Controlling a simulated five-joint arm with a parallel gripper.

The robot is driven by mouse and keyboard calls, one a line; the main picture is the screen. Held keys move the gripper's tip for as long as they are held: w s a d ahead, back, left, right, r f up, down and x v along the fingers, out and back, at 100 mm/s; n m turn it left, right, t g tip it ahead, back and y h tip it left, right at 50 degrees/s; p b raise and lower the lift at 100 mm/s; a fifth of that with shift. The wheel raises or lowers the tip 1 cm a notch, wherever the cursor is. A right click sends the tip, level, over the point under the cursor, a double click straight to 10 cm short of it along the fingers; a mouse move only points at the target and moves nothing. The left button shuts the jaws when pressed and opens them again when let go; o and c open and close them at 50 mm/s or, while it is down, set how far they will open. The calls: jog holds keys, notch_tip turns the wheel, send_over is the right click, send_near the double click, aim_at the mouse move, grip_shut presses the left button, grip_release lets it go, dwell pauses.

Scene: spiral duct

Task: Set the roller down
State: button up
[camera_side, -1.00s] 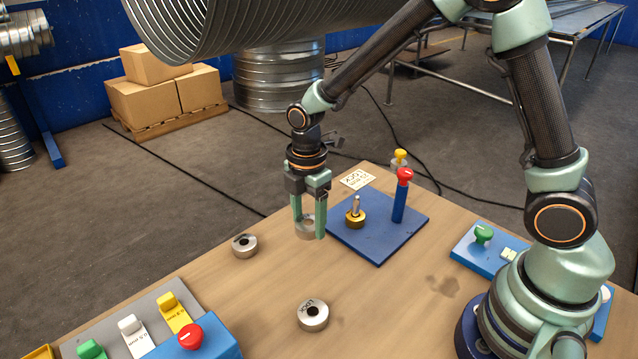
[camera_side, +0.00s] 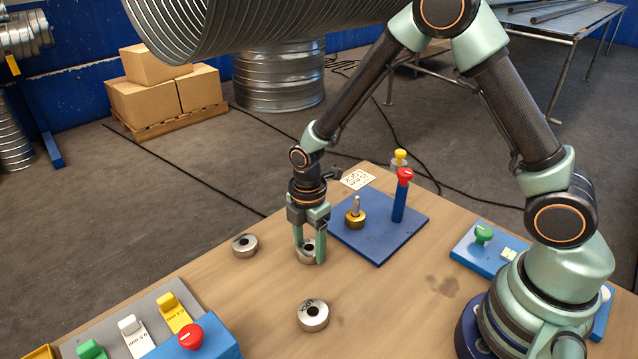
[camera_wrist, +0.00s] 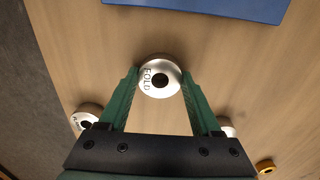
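My gripper (camera_side: 308,255) points straight down over the wooden table (camera_side: 270,300), left of the blue plate. Its two green fingers are closed on the sides of a silver roller (camera_side: 307,244). In the wrist view this roller (camera_wrist: 160,77) lies between the fingertips, its top marked FOLD around a dark centre hole. The roller is level and at or just above the tabletop; I cannot tell if it touches. The fingers hide part of it in the side view.
A second silver roller (camera_side: 244,245) lies to the left, and one marked LOCK (camera_side: 313,315) lies nearer the front. The blue plate (camera_side: 375,243) carries a brass piece with a pin (camera_side: 355,213) and a red-topped blue post (camera_side: 401,196). Coloured switches (camera_side: 130,326) stand at front left.

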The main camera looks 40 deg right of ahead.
jog(key=o, duration=0.4)
notch_tip(320, 180, up, 12)
jog(key=shift+s+d+r+m+t, duration=0.95)
jog(key=shift+s+d+r+m, duration=0.75)
jog(key=shift+m, duration=1.3)
jog(key=shift+s+d+r+m+t, duration=1)
jog(key=shift+s+r+m, duration=0.8)
jog(key=shift+r+m, duration=0.95)
jog(key=shift+s+d+r+m+t, duration=0.85)
jog(key=shift+s+d+r+m, duration=0.8)
jog(key=shift+m, duration=1.6)
jog(key=shift+s+a+r, duration=0.1)
jog(key=shift+a+r, duration=0.05)
jog(key=shift+r, duration=0.1)
